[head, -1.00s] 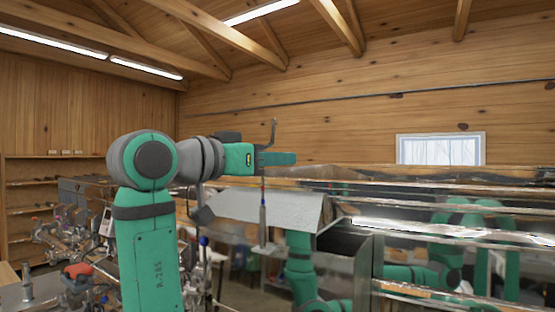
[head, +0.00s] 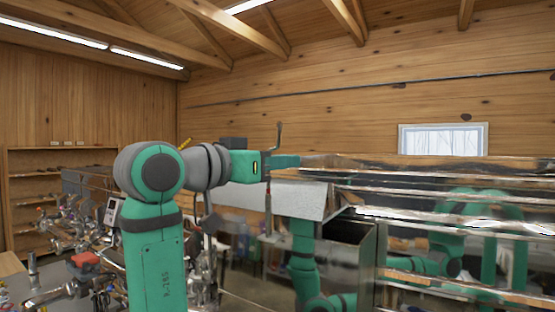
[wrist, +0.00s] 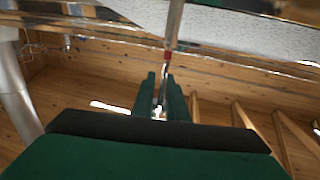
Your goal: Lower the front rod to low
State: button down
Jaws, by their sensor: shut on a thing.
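The front rod (head: 279,135) is a thin upright metal rod with a bent top. It stands in front of the near end of the shiny metal evaporator (head: 450,180). My gripper (head: 285,161) reaches across from the left and is shut on the rod just below its bent top. In the wrist view, the rod (wrist: 174,25) runs between my two green fingers (wrist: 160,98), and a red band shows on it. The rod's lower end and any low mark cannot be made out.
A sloping grey metal cover (head: 280,198) lies close below my gripper. A window (head: 442,140) is in the wooden back wall. Shelves (head: 30,190) and cluttered metal fittings (head: 75,225) stand at the left. The space above my gripper is clear.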

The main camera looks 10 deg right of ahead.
jog(key=c, duration=2)
grip_release()
jog(key=shift+f, duration=0.2)
jog(key=v, duration=1)
jog(key=shift+s+a, duration=0.25)
jog(key=shift+w, duration=0.15)
